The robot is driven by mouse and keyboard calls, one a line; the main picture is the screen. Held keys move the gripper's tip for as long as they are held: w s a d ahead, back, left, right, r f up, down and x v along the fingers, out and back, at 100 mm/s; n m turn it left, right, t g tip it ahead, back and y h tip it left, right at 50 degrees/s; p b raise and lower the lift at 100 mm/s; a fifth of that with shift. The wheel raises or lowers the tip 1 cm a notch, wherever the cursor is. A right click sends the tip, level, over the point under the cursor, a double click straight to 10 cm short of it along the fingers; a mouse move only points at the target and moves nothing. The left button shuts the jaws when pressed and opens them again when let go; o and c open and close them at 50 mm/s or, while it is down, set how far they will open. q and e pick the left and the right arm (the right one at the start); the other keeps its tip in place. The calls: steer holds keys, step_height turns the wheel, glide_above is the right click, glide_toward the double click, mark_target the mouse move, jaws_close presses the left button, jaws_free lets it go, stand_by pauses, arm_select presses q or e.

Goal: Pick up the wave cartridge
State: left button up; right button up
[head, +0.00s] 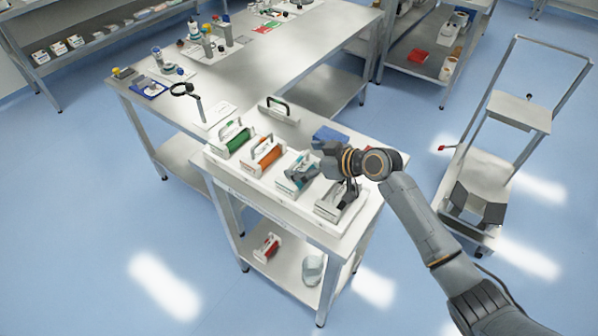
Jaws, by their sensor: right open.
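Several cartridges with carry handles stand in a row on the small white-topped table: a green one (236,139), an orange one (267,156), a blue-grey one (298,177) and a grey one (333,206) at the right end. I cannot tell from any marking which is the wave cartridge. My left gripper is not in view.
Behind the row lie a white case with a black handle (278,110) and a blue item (331,134). The lower shelf holds a red cartridge (267,247) and a pale rounded object (312,269). A trolley (490,170) stands at right. Blue floor in front is clear.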

steer(key=shift+x, duration=0.8)
steer(key=shift+c, duration=0.4)
steer(key=c, duration=1.5)
steer(key=shift+r, duration=0.1)
steer(key=shift+c, duration=0.4)
steer(key=shift+r, duration=0.1)
